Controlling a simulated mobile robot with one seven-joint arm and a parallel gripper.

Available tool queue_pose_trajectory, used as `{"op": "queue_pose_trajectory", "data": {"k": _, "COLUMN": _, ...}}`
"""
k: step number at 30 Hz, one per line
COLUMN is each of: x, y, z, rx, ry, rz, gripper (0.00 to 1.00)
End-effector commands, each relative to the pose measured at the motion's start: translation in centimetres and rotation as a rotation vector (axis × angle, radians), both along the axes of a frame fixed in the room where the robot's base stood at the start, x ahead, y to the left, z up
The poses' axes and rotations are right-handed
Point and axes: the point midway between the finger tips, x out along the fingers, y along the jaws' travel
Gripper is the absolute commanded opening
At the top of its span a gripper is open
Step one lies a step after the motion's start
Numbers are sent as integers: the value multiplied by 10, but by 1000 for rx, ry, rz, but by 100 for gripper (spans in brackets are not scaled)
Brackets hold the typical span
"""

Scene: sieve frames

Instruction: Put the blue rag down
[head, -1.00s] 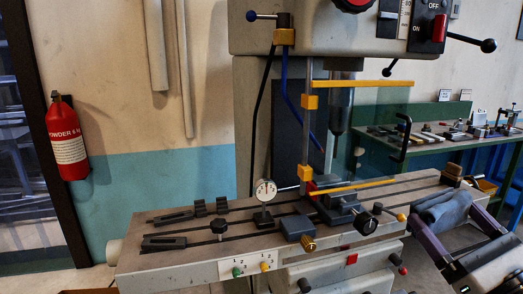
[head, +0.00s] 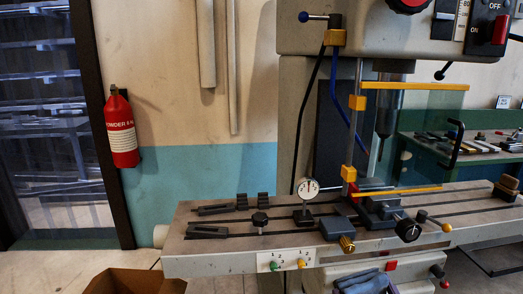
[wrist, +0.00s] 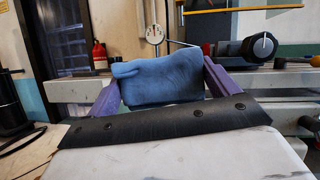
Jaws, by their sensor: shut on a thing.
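The blue rag (wrist: 162,80) is a folded, soft bundle between the two purple fingers of my gripper (wrist: 163,84) in the wrist view. The gripper is shut on it and holds it in front of the machine table. In the head view the rag (head: 362,284) shows at the bottom edge, below the front of the machine table (head: 225,262). The rag's underside is hidden in the wrist view by the black edge of my gripper.
A drill machine with a clear guard (head: 410,130) stands over the table, which bears a dial gauge (head: 307,188), clamps and a vise. An open cardboard box (head: 130,282) is on the floor at lower left. A red extinguisher (head: 121,130) hangs on the wall. A green bench (head: 470,152) is at right.

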Motion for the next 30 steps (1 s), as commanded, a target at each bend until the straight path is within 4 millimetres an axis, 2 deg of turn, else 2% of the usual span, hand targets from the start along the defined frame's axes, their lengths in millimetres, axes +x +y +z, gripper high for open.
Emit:
{"op": "queue_pose_trajectory", "data": {"k": 1, "x": 11, "y": 17, "z": -24, "rx": 15, "ry": 10, "rz": 18, "gripper": 68}}
{"op": "queue_pose_trajectory", "data": {"k": 3, "x": 24, "y": 41, "z": -56, "rx": 17, "ry": 12, "rz": 30, "gripper": 68}}
{"op": "queue_pose_trajectory", "data": {"k": 15, "x": 100, "y": 159, "z": -223, "rx": 10, "ry": 10, "rz": 77, "gripper": 68}}
{"op": "queue_pose_trajectory", "data": {"k": 21, "x": 125, "y": 196, "z": -275, "rx": 6, "ry": 6, "rz": 89, "gripper": 68}}
{"op": "queue_pose_trajectory", "data": {"k": 26, "x": 139, "y": 218, "z": -305, "rx": 2, "ry": 4, "rz": 99, "gripper": 68}}
{"op": "queue_pose_trajectory", "data": {"k": 30, "x": 137, "y": 214, "z": -304, "rx": 0, "ry": 1, "rz": 89, "gripper": 68}}
